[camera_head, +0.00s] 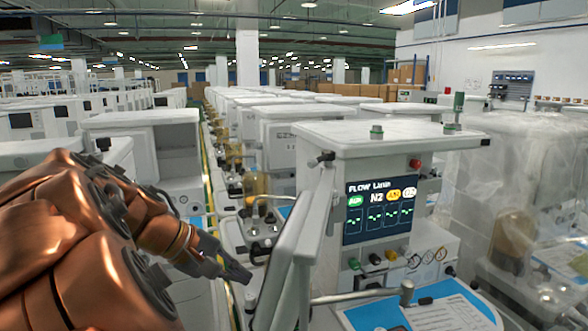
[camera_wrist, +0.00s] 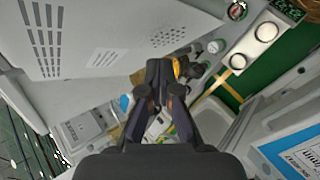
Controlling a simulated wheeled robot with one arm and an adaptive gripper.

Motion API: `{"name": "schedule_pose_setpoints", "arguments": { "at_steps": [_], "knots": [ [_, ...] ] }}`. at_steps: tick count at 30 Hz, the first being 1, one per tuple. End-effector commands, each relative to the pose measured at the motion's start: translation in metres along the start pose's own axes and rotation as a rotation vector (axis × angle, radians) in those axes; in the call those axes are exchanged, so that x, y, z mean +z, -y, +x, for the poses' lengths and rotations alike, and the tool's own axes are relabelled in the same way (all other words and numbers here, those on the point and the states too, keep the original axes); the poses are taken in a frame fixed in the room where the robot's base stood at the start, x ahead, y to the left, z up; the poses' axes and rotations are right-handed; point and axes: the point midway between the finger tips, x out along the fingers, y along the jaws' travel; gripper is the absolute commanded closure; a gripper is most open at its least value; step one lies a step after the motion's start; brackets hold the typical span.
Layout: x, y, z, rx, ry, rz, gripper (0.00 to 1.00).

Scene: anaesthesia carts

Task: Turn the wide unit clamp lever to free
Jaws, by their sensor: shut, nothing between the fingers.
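My copper-coloured arm comes in from the left in the head view. My gripper (camera_head: 236,270) is shut and empty, left of the tilted monitor panel (camera_head: 297,250) on the nearest unit. In the wrist view my gripper (camera_wrist: 158,72) is shut, with its fingertips in front of a grey cart's vented side panel (camera_wrist: 100,35). The nearest unit (camera_head: 400,138) is wide and white-topped, with a lit flow display (camera_head: 380,208). I cannot tell which part is the clamp lever.
A blue-edged worktop with a paper (camera_head: 440,315) lies at the front. A plastic-wrapped unit (camera_head: 530,200) stands on the right. Rows of white carts (camera_head: 155,130) fill the left and back. A narrow aisle with a yellow line (camera_head: 208,180) runs between them.

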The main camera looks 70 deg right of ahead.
Motion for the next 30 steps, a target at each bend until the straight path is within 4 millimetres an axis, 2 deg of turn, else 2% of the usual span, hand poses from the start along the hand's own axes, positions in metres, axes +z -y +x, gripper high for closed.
{"name": "schedule_pose_setpoints", "arguments": {
  "at_steps": [1, 6, 12, 18, 24, 30],
  "knots": [
    [-0.008, -0.023, 0.001, 0.067, 0.038, 0.030, 1.00],
    [-0.028, -0.092, -0.011, 0.285, 0.154, 0.095, 1.00],
    [-0.056, -0.149, -0.029, 0.513, 0.280, 0.143, 1.00],
    [-0.090, -0.179, -0.039, 0.698, 0.378, 0.170, 1.00],
    [-0.114, -0.188, -0.039, 0.802, 0.428, 0.187, 1.00],
    [-0.123, -0.190, -0.037, 0.839, 0.443, 0.192, 1.00]
  ]
}}
